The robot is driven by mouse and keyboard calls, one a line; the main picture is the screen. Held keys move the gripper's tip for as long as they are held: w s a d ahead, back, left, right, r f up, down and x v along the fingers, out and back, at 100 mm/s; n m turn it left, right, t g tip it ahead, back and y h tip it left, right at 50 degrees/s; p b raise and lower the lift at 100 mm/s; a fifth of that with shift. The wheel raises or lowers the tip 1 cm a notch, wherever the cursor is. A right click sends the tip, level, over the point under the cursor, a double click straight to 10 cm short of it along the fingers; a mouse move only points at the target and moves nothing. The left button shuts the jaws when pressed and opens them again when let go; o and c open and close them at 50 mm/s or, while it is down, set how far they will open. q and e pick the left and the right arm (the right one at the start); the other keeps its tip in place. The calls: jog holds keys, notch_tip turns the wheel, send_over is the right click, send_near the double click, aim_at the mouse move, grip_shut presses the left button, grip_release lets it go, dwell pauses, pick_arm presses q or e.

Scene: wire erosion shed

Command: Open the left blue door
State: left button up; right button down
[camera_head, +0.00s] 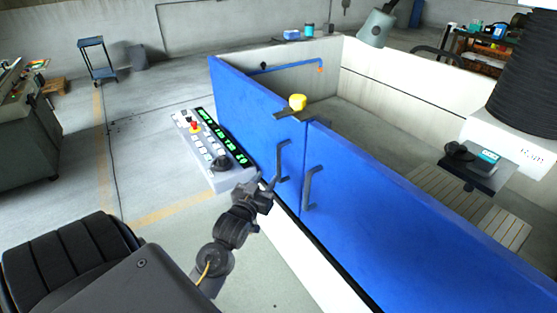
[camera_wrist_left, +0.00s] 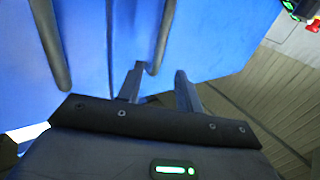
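The left blue door (camera_head: 245,110) stands shut in the head view, its edge meeting the right blue door (camera_head: 400,225) at a narrow seam. Its dark grey bar handle (camera_head: 281,163) is near that seam; the handle also shows in the left wrist view (camera_wrist_left: 161,38). My left gripper (camera_head: 264,184) is at the handle's lower end. In the left wrist view its two fingers (camera_wrist_left: 158,84) are apart, with the handle's end appearing between their tips. I cannot tell whether they touch it. My right gripper is not in view.
A control panel (camera_head: 212,150) with green displays and buttons stands left of the left door, close to my left gripper. The right door's handle (camera_head: 311,187) is close on the other side. Floor at left is mostly clear.

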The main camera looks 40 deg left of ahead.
aim_at(278, 161)
pick_arm(q)
jog(key=shift+p+x, duration=1.45)
jog(key=shift+x, duration=4)
jog(key=shift+r, duration=0.1)
jog(key=shift+c, duration=0.5)
grip_shut()
